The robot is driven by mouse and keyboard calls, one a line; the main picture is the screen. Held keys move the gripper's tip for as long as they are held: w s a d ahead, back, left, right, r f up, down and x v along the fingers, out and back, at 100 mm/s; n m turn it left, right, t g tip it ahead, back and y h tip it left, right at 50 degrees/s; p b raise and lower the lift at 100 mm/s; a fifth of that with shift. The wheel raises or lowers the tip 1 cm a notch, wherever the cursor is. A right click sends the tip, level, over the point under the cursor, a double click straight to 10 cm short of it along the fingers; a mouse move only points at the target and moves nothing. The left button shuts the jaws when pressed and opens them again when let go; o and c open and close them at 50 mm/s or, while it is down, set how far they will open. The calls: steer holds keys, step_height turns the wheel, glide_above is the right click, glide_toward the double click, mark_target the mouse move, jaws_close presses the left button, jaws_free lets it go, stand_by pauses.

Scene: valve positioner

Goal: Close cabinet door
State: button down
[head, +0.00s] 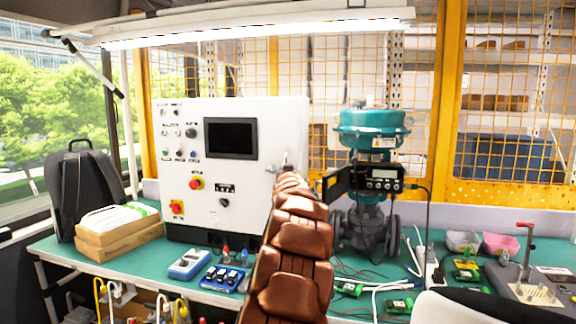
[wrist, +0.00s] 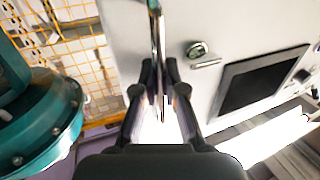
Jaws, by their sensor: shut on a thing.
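The white cabinet (head: 262,135) stands on the left half of the bench. Its front carries a dark screen (head: 230,138), buttons and a red-and-yellow switch. In the wrist view the white door face (wrist: 195,25) lies to the right, with a round lock and small latch (wrist: 206,63) beside the screen (wrist: 262,82). My gripper (wrist: 159,72) is shut on a thin shiny strip (wrist: 157,25) at the door's side; I cannot tell whether it is the handle or the edge. In the head view my arm mostly hides the gripper. How far the door stands open is unclear.
A teal valve actuator (head: 372,128) with a black positioner (head: 380,180) stands close right of my arm; the actuator also shows in the wrist view (wrist: 40,125). Small devices and cables lie on the green bench (head: 130,262). An orange mesh fence (head: 320,70) is behind.

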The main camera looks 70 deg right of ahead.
steer(key=shift+s+d+f, duration=0.1)
stand_by(0.5)
steer(key=c, duration=1.5)
jaws_free()
steer(key=shift+d, duration=0.2)
steer(key=shift+a, duration=0.1)
steer(key=v, duration=1.2)
